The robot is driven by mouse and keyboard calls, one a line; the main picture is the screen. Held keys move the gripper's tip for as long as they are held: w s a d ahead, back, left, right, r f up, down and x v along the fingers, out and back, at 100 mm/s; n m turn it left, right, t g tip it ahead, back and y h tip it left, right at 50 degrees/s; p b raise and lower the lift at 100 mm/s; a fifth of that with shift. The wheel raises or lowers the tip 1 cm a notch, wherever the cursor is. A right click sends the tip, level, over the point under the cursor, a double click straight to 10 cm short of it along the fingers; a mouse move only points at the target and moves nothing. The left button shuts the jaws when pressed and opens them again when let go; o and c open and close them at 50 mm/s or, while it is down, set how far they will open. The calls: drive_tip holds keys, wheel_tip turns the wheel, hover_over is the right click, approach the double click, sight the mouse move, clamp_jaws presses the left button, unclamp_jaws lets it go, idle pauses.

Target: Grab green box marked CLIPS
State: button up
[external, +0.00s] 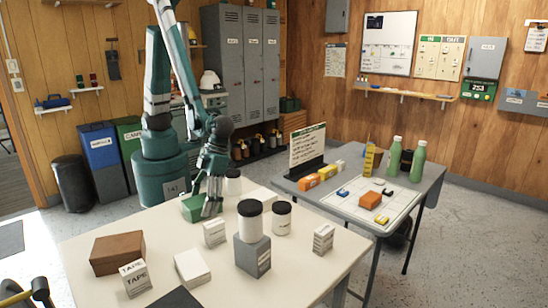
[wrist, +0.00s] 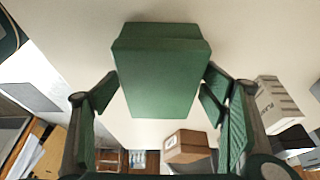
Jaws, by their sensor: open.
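A green box (external: 192,209) lies on the white table at its far edge, partly hidden behind my gripper. In the wrist view the green box (wrist: 160,75) fills the upper middle, with plain faces toward the camera. I cannot read any CLIPS marking on it. My gripper (external: 211,196) is lowered beside the box in the external view. In the wrist view my gripper (wrist: 158,98) is open, with one finger at each side of the box's lower part. I cannot tell whether the fingers touch it.
The white table (external: 110,232) also bears a brown box (external: 118,253), white boxes (external: 193,267), a grey box (external: 252,254) with a black-lidded jar (external: 250,222) on top, and another jar (external: 281,218).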

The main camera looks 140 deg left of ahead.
sight(201, 200)
idle(0.3)
drive_tip(key=c, duration=1.2)
drive_tip(key=shift+r, duration=0.1)
drive_tip(key=shift+c, duration=0.2)
drive_tip(key=shift+r+p, duration=1.5)
drive_tip(key=shift+r, duration=3.4)
